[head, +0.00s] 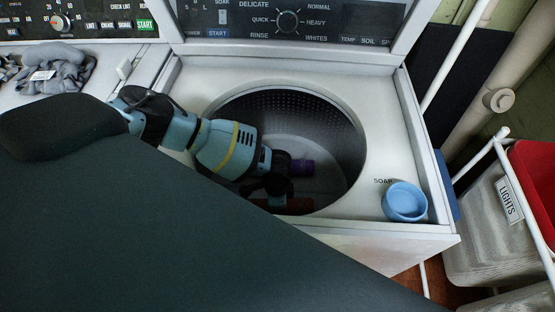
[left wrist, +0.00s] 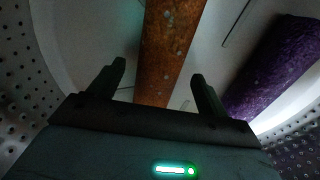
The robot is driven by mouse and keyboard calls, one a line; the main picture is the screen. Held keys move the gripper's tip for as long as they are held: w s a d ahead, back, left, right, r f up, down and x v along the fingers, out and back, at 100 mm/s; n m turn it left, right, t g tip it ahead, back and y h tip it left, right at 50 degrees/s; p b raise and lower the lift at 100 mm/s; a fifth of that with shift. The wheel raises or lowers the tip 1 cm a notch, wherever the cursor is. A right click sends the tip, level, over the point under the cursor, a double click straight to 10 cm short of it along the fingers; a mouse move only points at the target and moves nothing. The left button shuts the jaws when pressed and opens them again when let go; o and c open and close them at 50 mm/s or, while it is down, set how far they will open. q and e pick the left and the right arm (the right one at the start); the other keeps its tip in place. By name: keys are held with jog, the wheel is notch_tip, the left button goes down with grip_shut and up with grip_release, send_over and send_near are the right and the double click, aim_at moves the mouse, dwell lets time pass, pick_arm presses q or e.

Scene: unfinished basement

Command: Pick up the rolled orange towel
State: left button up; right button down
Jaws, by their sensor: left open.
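The rolled orange towel (left wrist: 168,45) lies inside the washer drum. In the left wrist view it runs lengthwise between my two fingers, with gaps on both sides. In the head view only a small reddish-orange part (head: 262,203) shows below my gripper; the rest is hidden. My left gripper (left wrist: 159,68) is open, reaching down into the drum; it also shows in the head view (head: 278,190). I cannot tell how far the fingertips are from the towel. My right gripper is not in view.
A rolled purple towel (left wrist: 275,65) lies to the right of the orange one. The washer's round opening (head: 362,150) surrounds my arm. A blue bowl (head: 405,202) sits on the washer top at right. Grey crumpled cloth (head: 55,70) lies at left. A "LIGHTS" hamper (head: 480,225) stands at right.

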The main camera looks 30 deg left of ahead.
pick_arm(q)
jog(key=shift+f, duration=0.55)
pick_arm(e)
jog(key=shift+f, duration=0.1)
